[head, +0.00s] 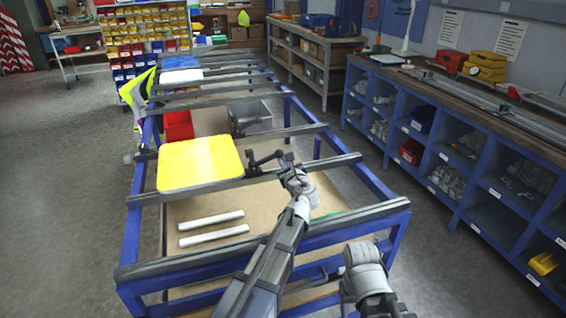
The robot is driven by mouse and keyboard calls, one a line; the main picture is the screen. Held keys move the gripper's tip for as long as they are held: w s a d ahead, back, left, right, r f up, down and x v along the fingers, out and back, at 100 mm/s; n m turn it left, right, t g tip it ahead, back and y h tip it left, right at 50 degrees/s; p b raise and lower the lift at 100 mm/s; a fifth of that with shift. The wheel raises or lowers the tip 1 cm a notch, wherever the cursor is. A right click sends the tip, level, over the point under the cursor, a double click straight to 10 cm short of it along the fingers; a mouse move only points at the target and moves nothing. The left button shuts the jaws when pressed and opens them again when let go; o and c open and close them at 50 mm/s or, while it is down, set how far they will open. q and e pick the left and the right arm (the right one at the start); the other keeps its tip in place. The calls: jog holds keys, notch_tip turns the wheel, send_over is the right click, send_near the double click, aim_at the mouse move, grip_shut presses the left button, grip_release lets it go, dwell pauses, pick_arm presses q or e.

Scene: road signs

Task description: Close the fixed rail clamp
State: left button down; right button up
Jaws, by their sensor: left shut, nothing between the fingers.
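The dark rail clamp (264,161) sits on the rail at the right edge of a yellow square sign panel (199,164). Its arm and upright handle stand beside the panel. My left gripper (288,167) is shut and empty at the clamp's right side, close to the handle. I cannot tell whether it touches the handle. My left wrist hides part of the rail behind it. My right arm is low in the picture, at the front of the frame. Its fingers cannot be made out clearly.
The blue frame table (130,245) has several dark cross rails. Two white bars (212,227) lie on the lower board. A grey bin (250,117) and red bin (178,126) stand farther back. A blue shelf bench (462,160) runs along the right, across a clear aisle.

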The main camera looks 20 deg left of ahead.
aim_at(280, 153)
pick_arm(q)
jog(key=shift+r, duration=0.25)
jog(key=r+n+p, duration=0.1)
jog(key=r+n, duration=0.1)
jog(key=n+p, duration=0.1)
jog(key=shift+s+a+r+t+h+p, duration=0.25)
jog(key=shift+a+r+t+h+p, duration=0.05)
jog(key=shift+a+r+p, duration=0.1)
jog(key=s+a+r+n+t+p, duration=0.1)
jog(key=s+a+r+n+p, duration=0.2)
jog(key=s+a+r+n, duration=0.2)
jog(key=shift+s+a+r+n+t, duration=0.25)
jog(key=shift+a+n, duration=1.2)
jog(key=shift+n, duration=1.35)
jog(key=shift+a, duration=0.1)
jog(key=shift+s, duration=0.1)
